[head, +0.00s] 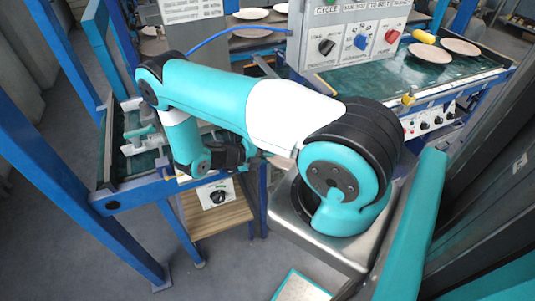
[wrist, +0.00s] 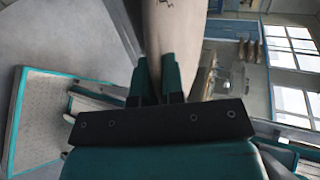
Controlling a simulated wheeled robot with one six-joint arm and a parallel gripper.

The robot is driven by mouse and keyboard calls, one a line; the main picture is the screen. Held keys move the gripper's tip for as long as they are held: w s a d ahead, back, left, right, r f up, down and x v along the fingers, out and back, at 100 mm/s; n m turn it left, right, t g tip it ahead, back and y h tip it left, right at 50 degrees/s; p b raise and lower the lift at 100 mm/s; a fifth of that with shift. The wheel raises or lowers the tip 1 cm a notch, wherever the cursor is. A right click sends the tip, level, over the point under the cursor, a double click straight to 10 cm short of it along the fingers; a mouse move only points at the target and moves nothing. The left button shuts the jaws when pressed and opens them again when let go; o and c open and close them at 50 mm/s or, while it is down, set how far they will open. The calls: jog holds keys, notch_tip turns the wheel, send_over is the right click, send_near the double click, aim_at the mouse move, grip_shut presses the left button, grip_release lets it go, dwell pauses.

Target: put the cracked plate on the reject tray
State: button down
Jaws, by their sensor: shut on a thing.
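In the wrist view my gripper (wrist: 157,80) is shut on a pale beige plate (wrist: 175,35), which stands up between the two dark green fingers and runs out of the top of the picture. Small dark marks show on the plate near the top edge; I cannot tell if they are a crack. I cannot surely identify the reject tray in either view.
Several pale plates, such as one at the right (head: 430,53), lie on the green-topped bench (head: 375,80). A control panel (head: 355,40) with knobs stands at its back. Blue posts (head: 95,45) rise at the left. A wooden shelf (head: 215,213) sits below. Grey floor at lower left is clear.

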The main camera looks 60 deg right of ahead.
jog(key=shift+f+b, duration=0.45)
jog(key=c, duration=1.2)
grip_release()
